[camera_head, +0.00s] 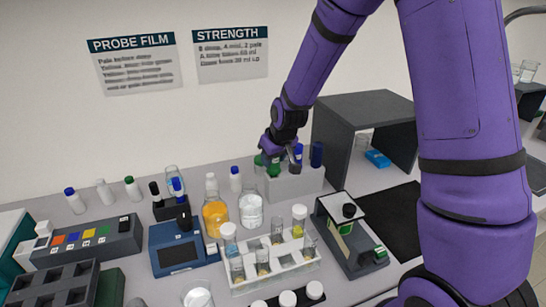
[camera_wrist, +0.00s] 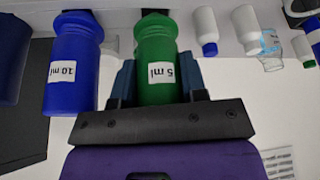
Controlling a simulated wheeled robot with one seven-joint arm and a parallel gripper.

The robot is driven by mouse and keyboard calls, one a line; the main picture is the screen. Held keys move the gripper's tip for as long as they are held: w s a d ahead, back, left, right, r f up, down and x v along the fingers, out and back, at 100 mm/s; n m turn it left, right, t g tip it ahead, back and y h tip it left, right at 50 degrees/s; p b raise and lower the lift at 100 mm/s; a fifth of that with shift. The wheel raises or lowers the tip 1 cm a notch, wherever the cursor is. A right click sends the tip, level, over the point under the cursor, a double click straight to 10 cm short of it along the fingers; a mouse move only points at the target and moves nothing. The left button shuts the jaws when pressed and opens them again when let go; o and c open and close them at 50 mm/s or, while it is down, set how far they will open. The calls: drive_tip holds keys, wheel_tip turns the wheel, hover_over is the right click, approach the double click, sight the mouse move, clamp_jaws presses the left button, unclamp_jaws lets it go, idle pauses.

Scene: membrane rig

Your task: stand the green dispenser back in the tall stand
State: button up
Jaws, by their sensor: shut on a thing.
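The green dispenser (camera_head: 273,168), labelled 5 ml in the wrist view (camera_wrist: 157,82), is between the fingers of my gripper (camera_head: 278,147). My gripper is shut on its body, with one finger on each side in the wrist view (camera_wrist: 157,85). The tall stand (camera_head: 296,186) is a pale grey block behind the bottle rack. The green dispenser is upright at the left end of the stand's top. I cannot tell whether its lower end sits in the stand or just above it. My gripper hides part of it.
A blue dispenser (camera_wrist: 72,60) labelled 10 ml stands close beside the green one. A darker blue dispenser (camera_head: 317,154) is at the stand's right end. A dark grey shelf (camera_head: 343,130) rises right of the stand. Glass flasks (camera_head: 251,210) and a white vial rack (camera_head: 268,272) stand in front.

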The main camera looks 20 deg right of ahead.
drive_tip(key=shift+f, duration=0.4)
idle(0.4)
drive_tip(key=o, duration=1.1)
drive_tip(key=shift+r, duration=0.15)
drive_tip(key=v, duration=1)
drive_tip(key=shift+r, duration=0.25)
drive_tip(key=shift+s, duration=0.15)
